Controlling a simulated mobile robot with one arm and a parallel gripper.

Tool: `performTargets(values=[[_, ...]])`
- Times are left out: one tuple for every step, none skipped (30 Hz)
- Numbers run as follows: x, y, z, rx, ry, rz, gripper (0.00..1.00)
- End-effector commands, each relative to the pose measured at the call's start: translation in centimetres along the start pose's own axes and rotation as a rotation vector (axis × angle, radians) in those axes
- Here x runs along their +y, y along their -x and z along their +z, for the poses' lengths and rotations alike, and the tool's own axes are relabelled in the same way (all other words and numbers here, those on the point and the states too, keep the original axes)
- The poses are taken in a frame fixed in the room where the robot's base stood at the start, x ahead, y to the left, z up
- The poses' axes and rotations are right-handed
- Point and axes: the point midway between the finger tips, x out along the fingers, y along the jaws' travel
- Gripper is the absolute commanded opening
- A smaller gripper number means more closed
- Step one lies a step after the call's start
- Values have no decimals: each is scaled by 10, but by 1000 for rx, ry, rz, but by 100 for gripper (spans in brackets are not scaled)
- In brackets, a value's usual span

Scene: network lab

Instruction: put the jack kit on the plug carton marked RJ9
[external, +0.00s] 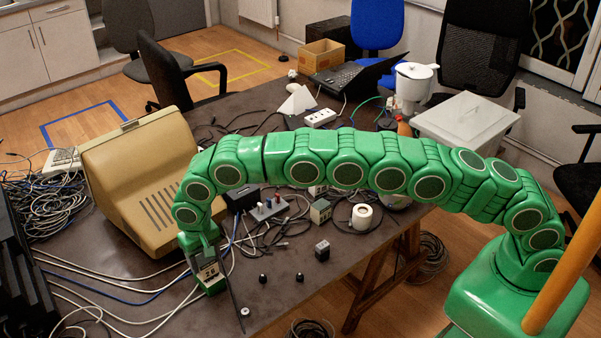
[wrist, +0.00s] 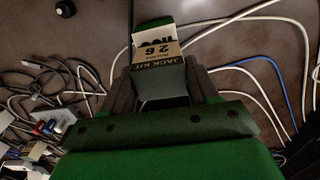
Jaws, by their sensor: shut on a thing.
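The jack kit (wrist: 160,75), a small dark box with a tan band lettered JACK KIT and 26, sits between the two fingers of my gripper (wrist: 158,88) in the wrist view. My gripper is shut on it. Just beyond it is a white and green carton (wrist: 150,38); its lettering is partly covered by the kit, so I cannot read it fully. In the external view my gripper (external: 207,262) points down at the table's near left part, with a green carton (external: 215,287) right under it. I cannot tell whether kit and carton touch.
A beige monitor (external: 150,185) stands left of my arm. White and blue cables run across the table around my gripper. The front middle of the table is fairly clear.

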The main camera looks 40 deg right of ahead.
Motion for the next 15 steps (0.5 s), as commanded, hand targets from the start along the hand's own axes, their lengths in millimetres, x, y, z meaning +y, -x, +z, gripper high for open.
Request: performTargets(values=[[0, 0, 0, 0, 0, 0, 26], [0, 0, 0, 0, 0, 0, 26], [0, -1, 0, 0, 0, 0, 26], [0, -1, 0, 0, 0, 0, 26], [0, -2, 0, 0, 0, 0, 26], [0, -3, 0, 0, 0, 0, 26], [0, -3, 0, 0, 0, 0, 63], [0, -3, 0, 0, 0, 0, 67], [0, -3, 0, 0, 0, 0, 73], [0, -3, 0, 0, 0, 0, 78], [0, -3, 0, 0, 0, 0, 82], [0, -3, 0, 0, 0, 0, 85], [0, -3, 0, 0, 0, 0, 85], [0, -3, 0, 0, 0, 0, 85], [0, -3, 0, 0, 0, 0, 85]])
